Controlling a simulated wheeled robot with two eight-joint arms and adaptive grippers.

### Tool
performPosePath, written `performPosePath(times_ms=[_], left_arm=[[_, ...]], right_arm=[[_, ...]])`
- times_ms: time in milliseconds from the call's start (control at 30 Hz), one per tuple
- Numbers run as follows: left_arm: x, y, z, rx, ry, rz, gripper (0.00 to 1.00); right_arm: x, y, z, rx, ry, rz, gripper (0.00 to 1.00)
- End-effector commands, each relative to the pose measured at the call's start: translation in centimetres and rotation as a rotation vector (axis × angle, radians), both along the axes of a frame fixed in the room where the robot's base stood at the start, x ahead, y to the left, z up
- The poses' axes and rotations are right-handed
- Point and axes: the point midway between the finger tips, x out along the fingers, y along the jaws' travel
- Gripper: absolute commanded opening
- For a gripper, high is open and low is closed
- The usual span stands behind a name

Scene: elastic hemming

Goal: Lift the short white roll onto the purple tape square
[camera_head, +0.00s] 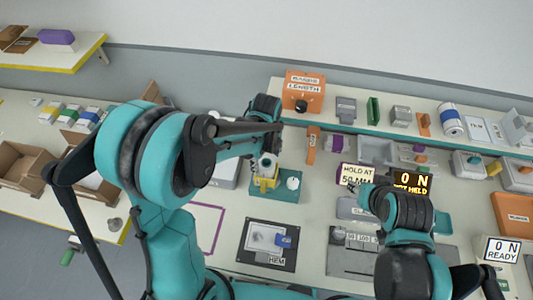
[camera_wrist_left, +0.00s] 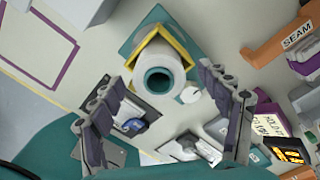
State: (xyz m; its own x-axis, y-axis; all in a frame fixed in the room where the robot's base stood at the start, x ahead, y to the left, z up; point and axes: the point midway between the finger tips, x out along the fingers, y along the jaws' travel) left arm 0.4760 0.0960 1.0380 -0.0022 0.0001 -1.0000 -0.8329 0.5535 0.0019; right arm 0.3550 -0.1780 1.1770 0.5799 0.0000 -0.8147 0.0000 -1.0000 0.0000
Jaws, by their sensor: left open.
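The short white roll (camera_wrist_left: 158,68) with a teal core stands in a yellow angled holder (camera_wrist_left: 184,50) on a teal base (camera_wrist_left: 128,45). In the head view the roll (camera_head: 266,162) is partly hidden behind my left arm. My left gripper (camera_wrist_left: 157,76) is open, its fingers on either side of the roll in the wrist view and apart from it; its height above the roll is unclear. The purple tape square (camera_head: 221,216) lies on the table left of the holder, partly covered by my arm. My right gripper (camera_head: 372,190) is small and partly hidden in the head view.
A small white knob (camera_head: 292,183) sits on the teal base beside the holder. A dark HEM plate (camera_head: 267,262) lies in front. An orange SEAM block (camera_wrist_left: 283,40) stands to the right, with signs and a stocked shelf behind. The tape square is empty where visible.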

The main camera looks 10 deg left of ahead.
Motion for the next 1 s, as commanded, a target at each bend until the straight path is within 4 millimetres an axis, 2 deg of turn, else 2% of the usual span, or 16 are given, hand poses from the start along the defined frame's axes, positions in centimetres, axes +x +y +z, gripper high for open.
performPosePath(times_ms=[133, 467, 600, 700, 733, 767, 867, 900, 1000], left_arm=[[-0.02, 0.01, -1.37, 0.000, 0.000, 0.001, 0.77], [-0.03, 0.01, -1.62, 0.000, 0.000, 0.001, 0.77], [-0.04, 0.01, -1.62, 0.000, 0.000, 0.001, 0.40], [-0.04, 0.01, -1.62, 0.000, 0.000, 0.001, 0.18], [-0.04, 0.01, -1.62, 0.000, 0.000, 0.001, 0.18], [-0.04, 0.01, -1.62, 0.000, 0.000, 0.001, 0.49], [-0.05, 0.01, -1.62, 0.000, 0.000, 0.001, 0.23], [-0.05, 0.01, -1.61, 0.000, 0.000, 0.001, 0.17], [-0.05, 0.01, -1.49, 0.000, 0.000, 0.001, 0.17]], right_arm=[[0.00, 0.00, -0.28, 0.000, 0.000, 0.000, 0.40], [0.00, 0.00, -0.28, 0.000, 0.000, 0.000, 0.40], [0.00, 0.00, -0.28, 0.000, 0.000, 0.000, 0.40], [0.00, 0.00, -0.28, 0.000, 0.000, 0.000, 0.40], [0.00, 0.00, -0.28, 0.000, 0.000, 0.000, 0.40], [0.00, 0.00, -0.28, 0.000, 0.000, 0.000, 0.40], [0.00, 0.00, -0.28, 0.000, 0.000, 0.000, 0.40], [0.00, 0.00, -0.28, 0.000, 0.000, 0.000, 0.40], [0.00, 0.00, -0.29, 0.000, 0.000, 0.000, 0.40]])
